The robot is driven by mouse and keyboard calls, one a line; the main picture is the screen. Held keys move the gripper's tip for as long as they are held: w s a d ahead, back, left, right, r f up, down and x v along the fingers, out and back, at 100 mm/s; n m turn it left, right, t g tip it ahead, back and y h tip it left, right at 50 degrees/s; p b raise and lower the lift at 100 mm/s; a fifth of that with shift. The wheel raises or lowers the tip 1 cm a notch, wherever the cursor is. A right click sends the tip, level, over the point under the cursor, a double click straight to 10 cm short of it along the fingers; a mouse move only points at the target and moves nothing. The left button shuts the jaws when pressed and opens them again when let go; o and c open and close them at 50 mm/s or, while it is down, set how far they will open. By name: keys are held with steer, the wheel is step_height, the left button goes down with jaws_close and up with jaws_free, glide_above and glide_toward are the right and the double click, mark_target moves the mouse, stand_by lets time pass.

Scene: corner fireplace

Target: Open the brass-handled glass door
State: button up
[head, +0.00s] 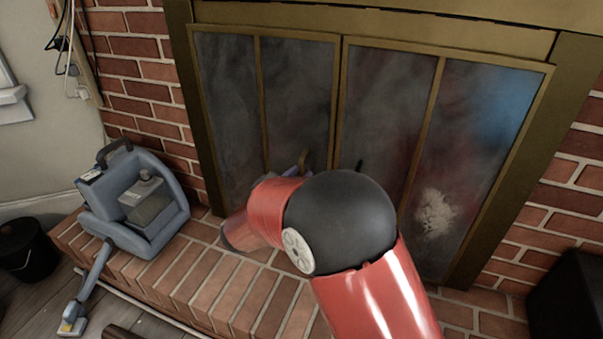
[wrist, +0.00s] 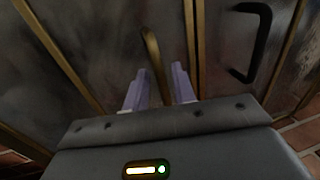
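The brass-handled glass door (head: 225,100) is the left door of the fireplace and looks closed, with dark smoky panes in a brass frame. Its curved brass handle (head: 304,158) is near the middle seam, largely hidden by my arm in the head view. In the wrist view the brass handle (wrist: 150,42) rises between the two pale purple fingers of my gripper (wrist: 160,68). The fingers are apart, with a narrow gap showing on each side of the handle. Its lower end is hidden by the gripper body.
The right glass door (head: 385,110) has a black handle (wrist: 262,45) close to the right of my gripper. A blue-grey vacuum cleaner (head: 150,205) stands on the brick hearth (head: 240,295) at left. A black bucket (head: 25,250) and a dark box (head: 572,295) flank the hearth.

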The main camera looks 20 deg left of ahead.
steer(key=shift+w+d, duration=0.2)
steer(key=shift+w, duration=0.5)
jaws_close()
